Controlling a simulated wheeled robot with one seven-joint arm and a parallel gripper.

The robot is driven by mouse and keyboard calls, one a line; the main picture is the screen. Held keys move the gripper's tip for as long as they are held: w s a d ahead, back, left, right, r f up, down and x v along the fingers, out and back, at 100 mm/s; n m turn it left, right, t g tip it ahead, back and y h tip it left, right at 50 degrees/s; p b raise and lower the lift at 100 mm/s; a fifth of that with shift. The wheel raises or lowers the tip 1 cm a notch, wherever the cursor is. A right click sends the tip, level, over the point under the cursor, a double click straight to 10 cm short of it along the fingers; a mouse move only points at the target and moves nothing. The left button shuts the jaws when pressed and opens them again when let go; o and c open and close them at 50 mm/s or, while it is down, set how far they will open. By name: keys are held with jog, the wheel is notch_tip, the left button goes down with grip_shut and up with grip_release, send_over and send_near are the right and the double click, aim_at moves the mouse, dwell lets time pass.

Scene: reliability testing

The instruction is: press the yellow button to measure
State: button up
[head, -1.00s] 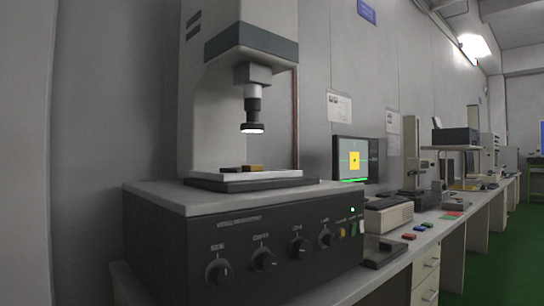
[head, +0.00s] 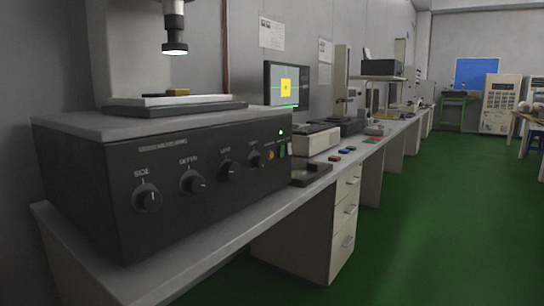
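The measuring machine's dark control box (head: 95,205) stands on the bench at the left. Its front has a row of knobs, with a small yellow button (head: 270,155) near the right end. A green switch (head: 282,150) sits just right of the button, below a lit green lamp (head: 281,132). The yellow button is small and its state cannot be told. A small yellow-brown piece (head: 178,92) lies on the machine's stage (head: 130,104) under the lit lens (head: 174,47). My gripper is not in view.
A monitor (head: 272,84) shows a yellow square with green lines. Small red (head: 333,157) and blue (head: 347,150) pieces lie on the long bench (head: 215,238). Drawers (head: 345,214) stand beneath it. The green floor (head: 430,220) is open at the right; a cabinet (head: 500,103) stands far back.

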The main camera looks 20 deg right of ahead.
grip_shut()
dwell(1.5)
